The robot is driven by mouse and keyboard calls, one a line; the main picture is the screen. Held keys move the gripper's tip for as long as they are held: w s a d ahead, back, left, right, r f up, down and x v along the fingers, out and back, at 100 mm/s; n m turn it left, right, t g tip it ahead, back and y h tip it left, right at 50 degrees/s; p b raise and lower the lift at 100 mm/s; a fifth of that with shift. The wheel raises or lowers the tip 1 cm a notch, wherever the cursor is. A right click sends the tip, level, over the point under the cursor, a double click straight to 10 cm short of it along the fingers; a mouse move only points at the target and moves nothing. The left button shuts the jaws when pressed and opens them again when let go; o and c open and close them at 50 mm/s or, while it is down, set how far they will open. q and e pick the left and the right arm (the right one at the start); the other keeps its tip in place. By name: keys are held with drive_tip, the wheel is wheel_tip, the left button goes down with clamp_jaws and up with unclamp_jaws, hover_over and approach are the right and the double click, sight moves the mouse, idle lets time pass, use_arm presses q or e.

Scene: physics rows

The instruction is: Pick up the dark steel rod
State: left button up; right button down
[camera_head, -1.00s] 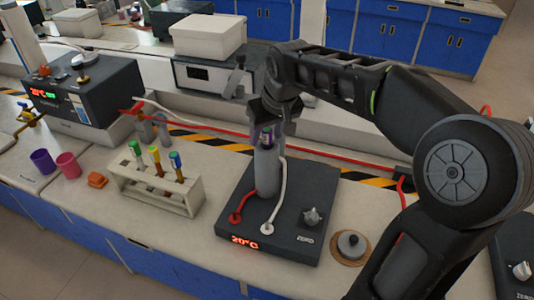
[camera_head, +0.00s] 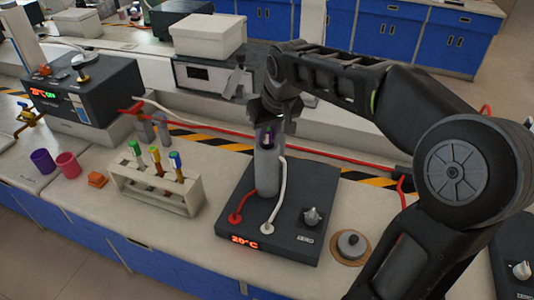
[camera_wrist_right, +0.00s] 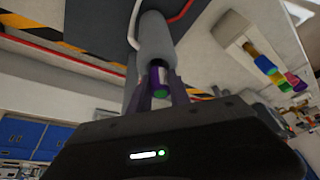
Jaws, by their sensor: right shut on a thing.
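My right gripper (camera_head: 268,132) points down at the top of an upright grey cylinder (camera_head: 267,173) on a dark heating unit (camera_head: 292,222). In the right wrist view, its two purplish fingers (camera_wrist_right: 161,93) are shut on a slim piece (camera_wrist_right: 159,77) with a green end. The piece lines up with the mouth of the grey cylinder (camera_wrist_right: 155,38); how deep it sits inside is hidden. I cannot tell for sure that this piece is the dark steel rod, and I make out no other such rod. My left gripper is not in view.
A white rack (camera_head: 157,191) with several capped tubes stands left of the unit. Red and white hoses run beside the cylinder. A purple cup (camera_head: 43,161), a pink cup (camera_head: 67,164) and a small orange block (camera_head: 97,180) lie farther left. A metal weight (camera_head: 352,243) sits at right.

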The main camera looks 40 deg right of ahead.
drive_tip(key=shift+r, duration=0.1)
idle(0.4)
wheel_tip(320, 180, up, 18)
drive_tip(key=p, duration=0.2)
drive_tip(key=shift+p, duration=0.4)
idle(0.5)
drive_tip(key=c, duration=1.8)
unclamp_jaws()
clamp_jaws()
